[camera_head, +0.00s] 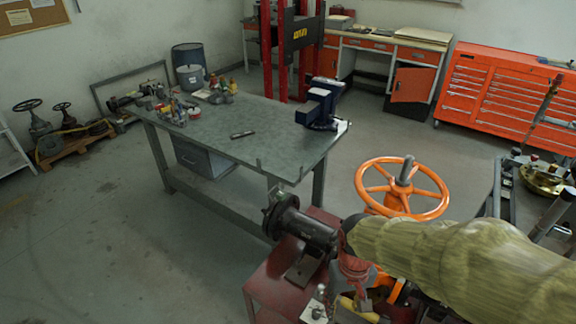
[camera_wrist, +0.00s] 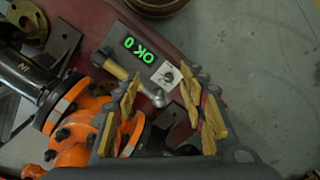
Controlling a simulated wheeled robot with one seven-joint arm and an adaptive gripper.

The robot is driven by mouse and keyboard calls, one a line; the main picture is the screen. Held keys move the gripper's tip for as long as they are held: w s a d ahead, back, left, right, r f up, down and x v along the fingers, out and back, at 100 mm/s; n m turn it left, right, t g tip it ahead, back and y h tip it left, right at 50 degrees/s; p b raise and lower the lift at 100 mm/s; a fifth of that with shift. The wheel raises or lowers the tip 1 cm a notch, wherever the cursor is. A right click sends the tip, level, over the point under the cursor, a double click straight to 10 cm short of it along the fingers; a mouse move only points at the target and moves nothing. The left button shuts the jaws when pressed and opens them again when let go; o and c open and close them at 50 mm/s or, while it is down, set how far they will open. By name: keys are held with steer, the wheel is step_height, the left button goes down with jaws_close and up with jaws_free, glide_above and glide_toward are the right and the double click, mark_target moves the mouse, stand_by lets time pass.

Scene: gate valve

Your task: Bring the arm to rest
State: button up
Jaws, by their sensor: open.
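My gripper (camera_wrist: 160,80) is open in the wrist view, with its yellow-padded fingers spread apart and nothing held between them. My arm, in a greenish-yellow sleeve, reaches in from the right in the head view and covers part of the valve area. The orange handwheel (camera_head: 425,171) stands behind my arm in the head view. Orange valve flanges (camera_wrist: 88,108) lie left of my gripper in the wrist view.
A dark red bench (camera_head: 270,283) carries a dark flanged pipe (camera_head: 307,229). A metal worktable (camera_head: 270,137) with a blue vise (camera_head: 320,104) stands beyond.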

steer(key=s+d+r+m+t, duration=0.1)
steer(key=s+d+r+t, duration=0.1)
steer(key=r, duration=0.7)
steer(key=s+d+r+t, duration=0.3)
steer(key=s+r, duration=0.1)
steer(key=r, duration=0.5)
steer(key=shift+s+d+m+t, duration=0.2)
steer(key=shift+s+m+t, duration=0.15)
steer(key=shift+m+t, duration=0.05)
steer(key=shift+r, duration=0.1)
